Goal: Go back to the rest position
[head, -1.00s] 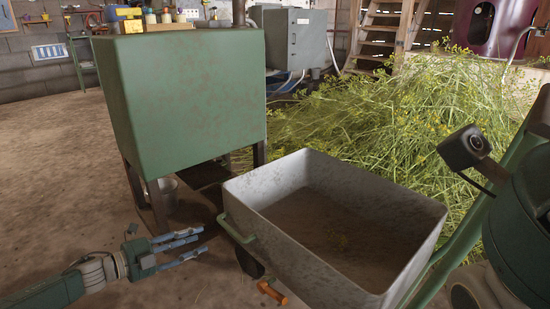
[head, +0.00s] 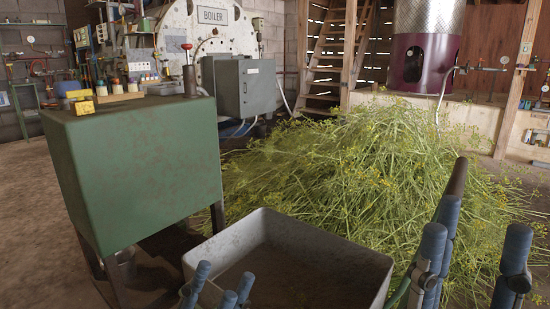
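My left gripper (head: 222,286) is at the bottom of the head view, in front of the grey metal tub. Its blue fingers point up, stand apart and hold nothing visible. My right gripper (head: 473,255) is at the lower right, beside the tub, with its blue fingers spread wide. A dark brown grip (head: 458,177) rises just behind its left fingers; I cannot tell whether they touch. The palms and wrists of both grippers are out of frame.
The grey tub (head: 375,266) stands in front with its near part cut off. A green cabinet (head: 140,165) on legs is at the left. A heap of yellow-flowered herbs (head: 360,160) lies behind the tub. The floor at the far left (head: 30,230) is clear.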

